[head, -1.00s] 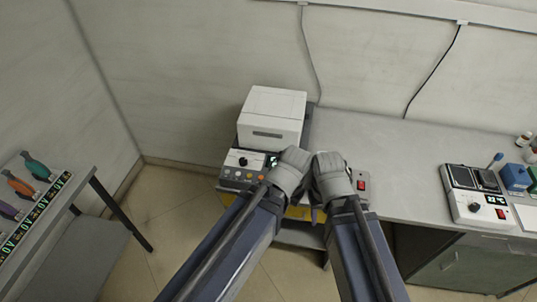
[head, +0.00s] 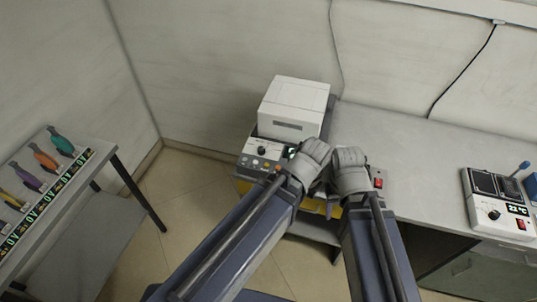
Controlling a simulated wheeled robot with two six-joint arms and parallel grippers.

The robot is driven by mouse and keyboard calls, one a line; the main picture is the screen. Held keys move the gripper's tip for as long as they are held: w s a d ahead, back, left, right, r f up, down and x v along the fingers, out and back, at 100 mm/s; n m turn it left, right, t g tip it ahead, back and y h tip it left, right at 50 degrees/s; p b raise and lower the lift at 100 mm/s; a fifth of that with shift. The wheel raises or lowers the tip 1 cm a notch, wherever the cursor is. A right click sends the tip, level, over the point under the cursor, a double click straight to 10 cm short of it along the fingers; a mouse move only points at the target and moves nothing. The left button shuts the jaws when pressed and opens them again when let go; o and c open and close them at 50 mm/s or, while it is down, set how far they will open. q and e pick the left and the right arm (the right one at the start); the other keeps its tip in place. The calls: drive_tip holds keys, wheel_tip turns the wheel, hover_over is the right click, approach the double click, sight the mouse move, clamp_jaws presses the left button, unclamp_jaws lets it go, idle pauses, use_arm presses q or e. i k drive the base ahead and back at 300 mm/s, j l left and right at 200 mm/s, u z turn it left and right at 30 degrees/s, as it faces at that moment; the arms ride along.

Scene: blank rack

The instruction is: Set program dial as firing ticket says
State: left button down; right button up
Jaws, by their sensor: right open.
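A white kiln-like box (head: 297,106) stands at the left end of the bench. Its front control panel (head: 245,161) carries a black round dial (head: 262,150), a row of coloured buttons and a small lit display partly hidden by my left gripper. My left gripper (head: 308,164) is over the panel's right end, right of the dial and apart from it; its fingertips are hidden. My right gripper (head: 349,171) is beside it, open, with nothing seen in it. I cannot make out a firing ticket. The dial's setting is too small to read.
A second device with a dial and red switch (head: 502,205) sits on the bench (head: 420,150) at right. A red switch (head: 378,183) is just right of my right gripper. A side table at left holds several coloured-handled tools (head: 62,143). The bench between is clear.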

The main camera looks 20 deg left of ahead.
sight(261, 151)
drive_tip(key=i+j, duration=0.15)
drive_tip(key=i, duration=0.3)
drive_tip(key=i+j, duration=0.2)
drive_tip(key=i, duration=0.25)
drive_tip(key=l+z, duration=0.05)
